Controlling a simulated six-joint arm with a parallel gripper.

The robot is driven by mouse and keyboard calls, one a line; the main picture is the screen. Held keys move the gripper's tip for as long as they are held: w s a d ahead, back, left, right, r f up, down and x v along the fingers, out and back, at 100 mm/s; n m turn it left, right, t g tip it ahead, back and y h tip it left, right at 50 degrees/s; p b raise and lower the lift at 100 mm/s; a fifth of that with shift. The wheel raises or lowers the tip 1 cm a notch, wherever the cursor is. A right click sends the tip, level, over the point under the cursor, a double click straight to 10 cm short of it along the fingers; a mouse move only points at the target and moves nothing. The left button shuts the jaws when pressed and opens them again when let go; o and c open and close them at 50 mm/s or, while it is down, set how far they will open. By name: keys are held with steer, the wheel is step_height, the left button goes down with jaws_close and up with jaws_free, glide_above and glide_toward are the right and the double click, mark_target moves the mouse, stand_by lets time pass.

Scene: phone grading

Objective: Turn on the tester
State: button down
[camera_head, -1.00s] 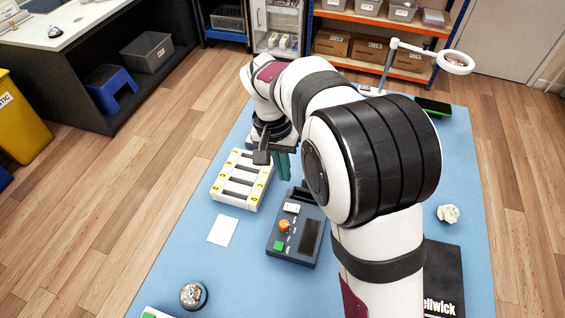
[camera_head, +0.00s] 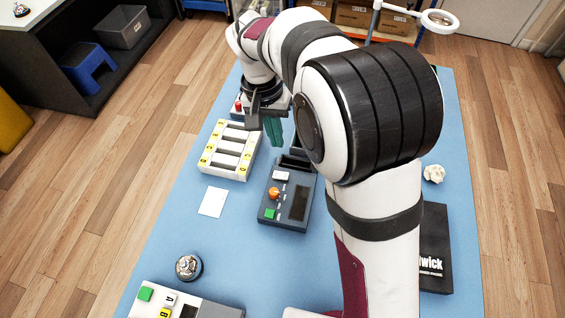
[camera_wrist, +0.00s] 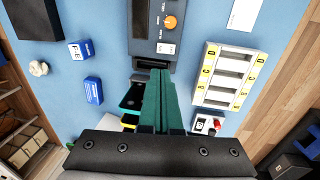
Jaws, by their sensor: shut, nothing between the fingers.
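The dark grey device (camera_head: 269,200) with an orange knob (camera_head: 274,193), a green button (camera_head: 269,214) and a dark display window (camera_head: 299,203) looks like the tester. It lies on the blue mat and is partly visible at the top of the wrist view (camera_wrist: 143,48). My gripper (camera_head: 278,145) has teal fingers, shut and empty, above the mat just beyond the device's far end. In the wrist view the fingertips (camera_wrist: 160,72) point toward the device's open slot end. The green button is outside the wrist view. I cannot tell whether the tester is on.
A white slotted rack (camera_head: 229,150) with yellow labels stands left of the device. A white card (camera_head: 213,202) and a bell (camera_head: 188,267) lie nearer. A red-button unit (camera_wrist: 207,123) stands close by. Blue boxes (camera_wrist: 93,90) are to the side.

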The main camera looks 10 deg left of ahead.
mark_target(286, 176)
steer(key=f, duration=0.4)
steer(key=d+f, duration=0.1)
steer(key=f, duration=0.7)
steer(key=shift+d+f, duration=0.15)
steer(key=shift+d, duration=0.25)
steer(key=shift+f, duration=0.1)
steer(key=shift+d+f, duration=0.1)
steer(key=shift+f, duration=0.05)
steer(key=shift+a, duration=0.85)
step_height(286, 176, up, 14)
steer(key=a, duration=0.2)
steer(key=shift+d, duration=0.1)
